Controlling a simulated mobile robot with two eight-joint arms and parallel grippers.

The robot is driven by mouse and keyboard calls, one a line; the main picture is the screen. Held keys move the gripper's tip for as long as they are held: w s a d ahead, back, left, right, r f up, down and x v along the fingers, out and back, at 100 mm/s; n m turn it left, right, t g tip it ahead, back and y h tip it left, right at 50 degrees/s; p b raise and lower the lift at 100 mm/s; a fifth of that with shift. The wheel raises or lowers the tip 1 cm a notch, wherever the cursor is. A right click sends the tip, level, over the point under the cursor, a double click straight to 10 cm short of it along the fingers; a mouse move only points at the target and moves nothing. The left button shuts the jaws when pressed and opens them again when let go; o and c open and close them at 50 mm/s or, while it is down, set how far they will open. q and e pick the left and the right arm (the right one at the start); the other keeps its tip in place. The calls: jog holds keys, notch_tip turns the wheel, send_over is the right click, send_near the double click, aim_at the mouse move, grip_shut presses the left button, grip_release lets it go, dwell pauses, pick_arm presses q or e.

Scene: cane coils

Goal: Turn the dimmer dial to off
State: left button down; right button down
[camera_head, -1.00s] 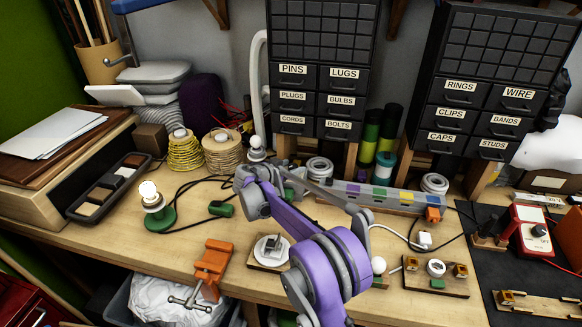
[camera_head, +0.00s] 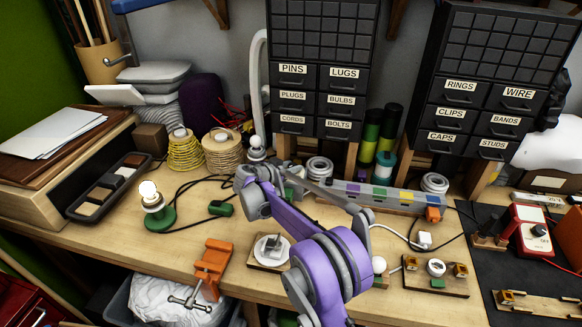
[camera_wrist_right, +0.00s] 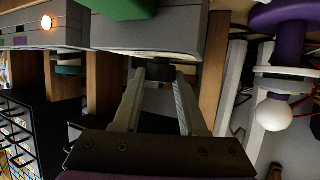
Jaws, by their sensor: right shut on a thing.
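My right gripper (camera_wrist_right: 160,80) is shut on a dark round dial (camera_wrist_right: 160,71) in the right wrist view, with one finger on each side of it. The dial sits on the face of a grey box (camera_wrist_right: 125,38). The wrist view is upside down, and the dial's marking cannot be read. In the head view my purple and grey right arm reaches over the bench, and it largely hides the gripper, the dial and the box. A bulb on a green base (camera_head: 160,216) stands at the left of the bench. My left gripper is not in view.
A grey strip with coloured squares (camera_head: 392,198) lies behind the arm; an orange light (camera_wrist_right: 47,22) glows in the wrist view. An orange clamp (camera_head: 212,262) grips the front edge. Wire coils (camera_head: 222,155) and black drawer cabinets (camera_head: 318,50) stand behind. A white bulb (camera_wrist_right: 274,114) is near the gripper.

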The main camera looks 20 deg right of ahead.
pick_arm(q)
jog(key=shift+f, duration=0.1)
pick_arm(e)
jog(key=shift+n, duration=0.3)
jog(key=n+t+y, duration=0.2)
jog(key=n+t+y+b, duration=0.1)
jog(key=n+t, duration=0.1)
jog(key=shift+s+d+y, duration=0.25)
jog(key=shift+y, duration=0.05)
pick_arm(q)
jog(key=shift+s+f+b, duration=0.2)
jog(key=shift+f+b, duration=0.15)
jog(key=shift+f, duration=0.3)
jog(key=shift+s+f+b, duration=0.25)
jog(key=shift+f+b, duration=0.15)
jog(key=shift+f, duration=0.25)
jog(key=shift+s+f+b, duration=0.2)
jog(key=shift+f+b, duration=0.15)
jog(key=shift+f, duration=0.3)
pick_arm(e)
jog(key=shift+n+t+y, duration=0.9)
jog(key=shift+n+y, duration=0.4)
jog(key=shift+n, duration=0.1)
jog(key=shift+c, duration=2.3)
grip_release()
jog(key=shift+s+r, duration=0.1)
jog(key=v, duration=1)
jog(key=shift+s+r, duration=0.15)
jog(key=shift+s, duration=0.1)
